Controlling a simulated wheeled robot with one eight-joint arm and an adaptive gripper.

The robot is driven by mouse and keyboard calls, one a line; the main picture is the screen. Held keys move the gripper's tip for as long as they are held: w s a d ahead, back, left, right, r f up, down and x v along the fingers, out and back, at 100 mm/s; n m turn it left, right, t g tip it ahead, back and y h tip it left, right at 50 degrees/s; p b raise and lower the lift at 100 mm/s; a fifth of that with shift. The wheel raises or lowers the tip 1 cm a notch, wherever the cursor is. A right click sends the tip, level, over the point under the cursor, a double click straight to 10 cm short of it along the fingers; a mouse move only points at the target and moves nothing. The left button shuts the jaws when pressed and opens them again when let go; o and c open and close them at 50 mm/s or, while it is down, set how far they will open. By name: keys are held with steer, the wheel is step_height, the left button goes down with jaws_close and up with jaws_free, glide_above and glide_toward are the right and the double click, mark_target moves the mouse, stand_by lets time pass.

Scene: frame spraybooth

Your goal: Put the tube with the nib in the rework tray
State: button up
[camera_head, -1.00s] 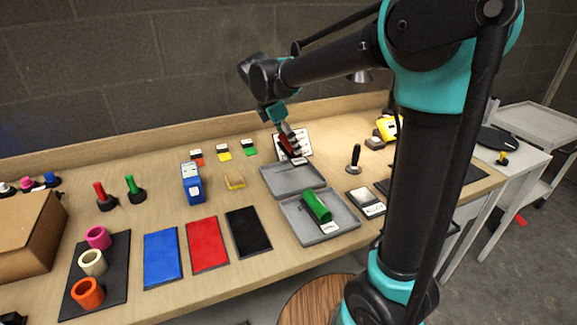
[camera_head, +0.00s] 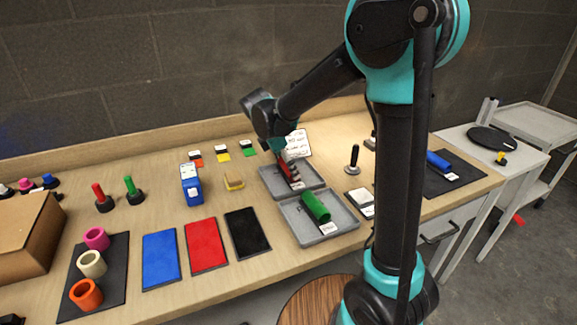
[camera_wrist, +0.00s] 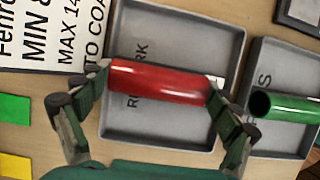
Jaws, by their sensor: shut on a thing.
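My gripper (camera_head: 288,166) is shut on a red tube (camera_wrist: 160,81), with a finger at each end of it in the wrist view. The tube lies crosswise over the grey rework tray (camera_wrist: 150,132), whose lettering is partly covered by the tube. In the head view this tray (camera_head: 313,178) is the farther of two, and the gripper is low over it. I cannot tell whether the tube touches the tray floor. No nib can be made out on the red tube. A green tube (camera_head: 315,207) lies in the nearer grey tray (camera_head: 298,230).
A white sign (camera_head: 299,143) stands close behind the rework tray. A blue tube (camera_head: 439,161) lies on a black mat (camera_head: 450,182) at the right. A black-handled tool (camera_head: 353,158) stands upright right of the trays. Blue, red and black mats lie front left.

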steer(key=shift+f, duration=0.15)
steer(key=o, duration=1)
steer(key=v, duration=1.2)
steer(key=shift+a, duration=0.1)
